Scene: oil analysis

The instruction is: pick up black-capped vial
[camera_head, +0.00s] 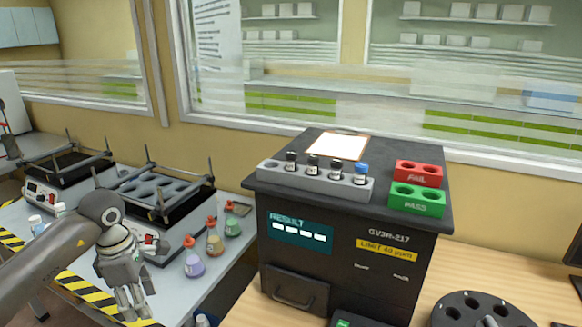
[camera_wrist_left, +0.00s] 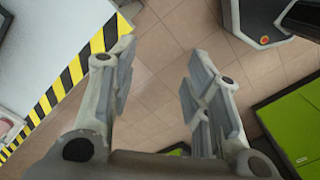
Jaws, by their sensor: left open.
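Three black-capped vials, the left one (camera_head: 291,161), the middle one (camera_head: 313,165) and the right one (camera_head: 337,169), stand upright in a grey rack (camera_head: 310,184) on top of the dark analyzer. A blue-capped vial (camera_head: 361,174) stands at the right of the same row. My left gripper (camera_head: 132,307) points down over the striped edge of the left bench, well to the left of the rack and lower. In the left wrist view its fingers (camera_wrist_left: 160,68) are apart with nothing between them. My right gripper is not in view.
A red FAIL block (camera_head: 418,174) and a green PASS block (camera_head: 416,200) sit right of the rack on the analyzer (camera_head: 345,255). Several stoppered flasks (camera_head: 214,242) stand on the left bench. A round black holder (camera_head: 482,312) is at the lower right.

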